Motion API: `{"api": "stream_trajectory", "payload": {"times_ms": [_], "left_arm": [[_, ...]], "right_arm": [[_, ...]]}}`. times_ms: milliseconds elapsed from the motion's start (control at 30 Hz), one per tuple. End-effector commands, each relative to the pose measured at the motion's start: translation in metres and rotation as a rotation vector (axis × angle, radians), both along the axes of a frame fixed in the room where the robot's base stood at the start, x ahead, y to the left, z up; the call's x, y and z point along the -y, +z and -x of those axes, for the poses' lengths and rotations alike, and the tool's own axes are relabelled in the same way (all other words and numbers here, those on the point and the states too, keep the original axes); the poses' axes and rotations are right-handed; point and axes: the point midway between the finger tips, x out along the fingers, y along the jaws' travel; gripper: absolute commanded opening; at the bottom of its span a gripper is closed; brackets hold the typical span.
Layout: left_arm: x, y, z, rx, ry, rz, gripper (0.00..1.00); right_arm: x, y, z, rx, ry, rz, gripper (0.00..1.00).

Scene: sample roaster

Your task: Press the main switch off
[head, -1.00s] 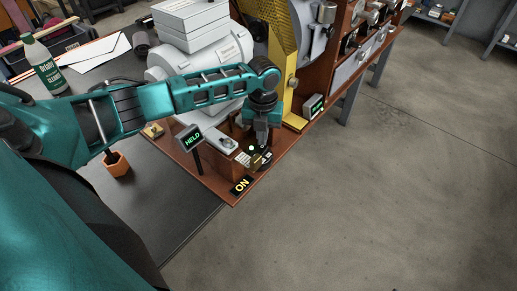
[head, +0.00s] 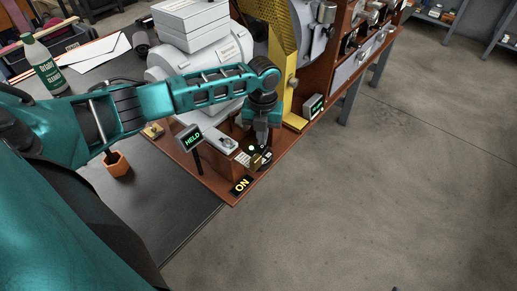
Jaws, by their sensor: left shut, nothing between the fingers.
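The main switch (head: 255,161) sits on a small brown box at the front corner of the roaster's brown base, with a green light beside it. A black plate (head: 242,186) in front of it reads ON in yellow. My left gripper (head: 262,145) is shut and empty, pointing down right over the switch. Its fingertips partly hide the switch, and I cannot tell whether they touch it. My right gripper is not in view.
A small display (head: 191,138) reading HELD stands left of the box. A second small display (head: 313,106) stands by the yellow guard (head: 283,60). Floor at right is clear.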

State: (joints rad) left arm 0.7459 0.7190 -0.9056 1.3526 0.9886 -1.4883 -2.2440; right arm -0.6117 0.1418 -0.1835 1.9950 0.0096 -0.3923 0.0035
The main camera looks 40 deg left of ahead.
Motion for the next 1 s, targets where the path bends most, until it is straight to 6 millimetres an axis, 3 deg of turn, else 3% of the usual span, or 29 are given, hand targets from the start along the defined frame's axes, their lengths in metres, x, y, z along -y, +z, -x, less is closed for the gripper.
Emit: {"api": "stream_trajectory", "payload": {"times_ms": [867, 1000], "left_arm": [[0.0, -0.012, 0.001, -0.003, -0.001, 0.0, 0.0], [0.001, 0.003, 0.001, -0.003, 0.0, 0.0, 0.0]], "right_arm": [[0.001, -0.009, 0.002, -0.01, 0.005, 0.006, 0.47], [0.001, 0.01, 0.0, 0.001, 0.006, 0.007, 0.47]]}}
